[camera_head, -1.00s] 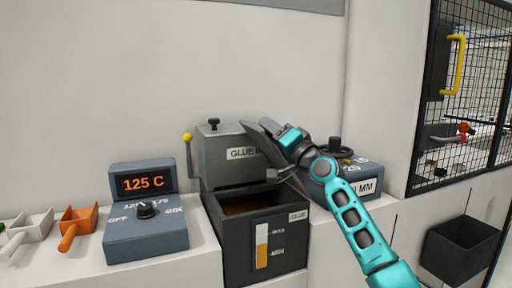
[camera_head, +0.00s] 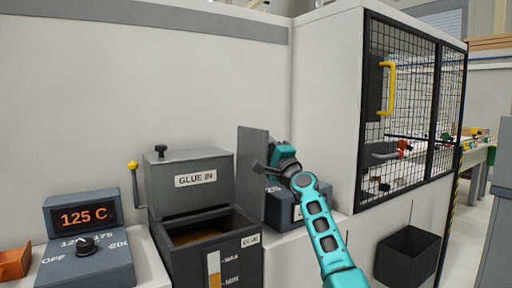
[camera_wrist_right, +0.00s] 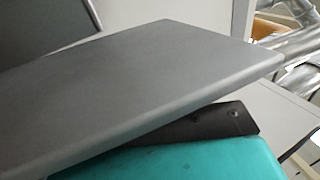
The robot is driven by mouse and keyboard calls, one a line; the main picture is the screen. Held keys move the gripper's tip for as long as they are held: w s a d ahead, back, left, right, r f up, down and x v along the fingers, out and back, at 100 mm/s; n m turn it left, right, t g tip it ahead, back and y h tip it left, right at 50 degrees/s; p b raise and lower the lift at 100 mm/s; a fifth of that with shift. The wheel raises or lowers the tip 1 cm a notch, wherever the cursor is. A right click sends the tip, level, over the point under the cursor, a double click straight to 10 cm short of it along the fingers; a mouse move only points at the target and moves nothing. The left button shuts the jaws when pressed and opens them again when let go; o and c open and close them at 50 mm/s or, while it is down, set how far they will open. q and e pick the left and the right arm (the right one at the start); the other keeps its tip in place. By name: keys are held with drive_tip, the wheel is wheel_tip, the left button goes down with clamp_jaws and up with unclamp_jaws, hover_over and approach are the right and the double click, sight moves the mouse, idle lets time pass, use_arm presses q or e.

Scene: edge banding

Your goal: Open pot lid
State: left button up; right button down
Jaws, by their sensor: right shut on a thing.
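The glue pot (camera_head: 232,265) is a dark box with a level window at its front, and its top is open. Amber glue (camera_head: 196,237) shows inside. The pot lid (camera_head: 252,158) is a flat grey plate standing nearly upright at the pot's right side. My right gripper (camera_head: 264,168) is shut on the lid from its right side; the fingertips are partly hidden. In the right wrist view the lid (camera_wrist_right: 150,80) fills much of the picture, above a teal part of my gripper. My left gripper is not in view.
The GLUE IN box (camera_head: 190,183) with a black knob stands behind the pot. A yellow-knobbed lever (camera_head: 134,178) is at its left, beside the temperature control box (camera_head: 88,260). A dark box (camera_head: 285,205) is right of the lid. A black bin (camera_head: 407,255) hangs below the mesh cage.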

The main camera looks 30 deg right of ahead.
drive_tip(key=shift+d, duration=0.15)
idle(0.3)
drive_tip(key=c, duration=0.8)
unclamp_jaws()
drive_tip(key=p+v, duration=0.1)
drive_tip(key=v, duration=1.2)
